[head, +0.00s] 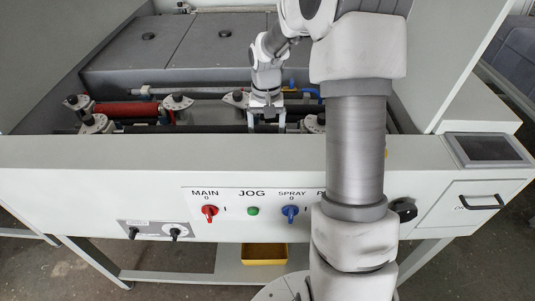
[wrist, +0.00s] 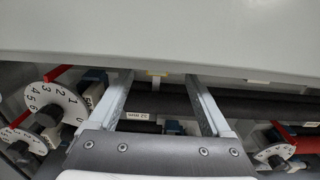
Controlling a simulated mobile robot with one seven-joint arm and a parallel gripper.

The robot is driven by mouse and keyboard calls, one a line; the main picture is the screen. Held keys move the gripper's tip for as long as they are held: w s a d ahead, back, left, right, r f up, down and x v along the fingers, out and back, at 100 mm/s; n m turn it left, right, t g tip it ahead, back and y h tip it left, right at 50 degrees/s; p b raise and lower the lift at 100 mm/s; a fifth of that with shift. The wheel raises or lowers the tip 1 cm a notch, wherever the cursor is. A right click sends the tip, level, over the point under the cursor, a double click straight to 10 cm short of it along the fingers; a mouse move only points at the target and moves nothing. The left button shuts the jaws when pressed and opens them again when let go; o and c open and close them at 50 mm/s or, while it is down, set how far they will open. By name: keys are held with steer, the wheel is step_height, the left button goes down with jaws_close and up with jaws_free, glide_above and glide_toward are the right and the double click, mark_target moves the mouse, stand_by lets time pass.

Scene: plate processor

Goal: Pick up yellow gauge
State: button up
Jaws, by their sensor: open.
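My gripper (head: 267,124) is open and points down into the machine's roller bay, behind the front panel. In the wrist view its two fingers (wrist: 158,80) are spread wide with nothing held between them. I cannot clearly make out a yellow gauge. A small pale yellow piece (wrist: 157,73) shows between the fingertips in the wrist view, against the underside of the panel. It is too small to tell whether it is the gauge. In the head view, a sliver of yellow (head: 386,153) shows at the right edge of my arm, mostly hidden.
The white front panel (head: 80,165) stands between my base and the bay. Dark rollers (wrist: 255,105) run across the bay. A numbered white dial (wrist: 55,108) is left of the fingers, another (wrist: 274,151) to the right. A yellow bin (head: 264,254) sits below the panel.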

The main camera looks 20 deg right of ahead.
steer(key=shift+w+d+f, duration=0.15)
steer(key=shift+f, duration=1.4)
steer(key=shift+w+d+f, duration=0.1)
steer(key=shift+f, duration=1.4)
jaws_close()
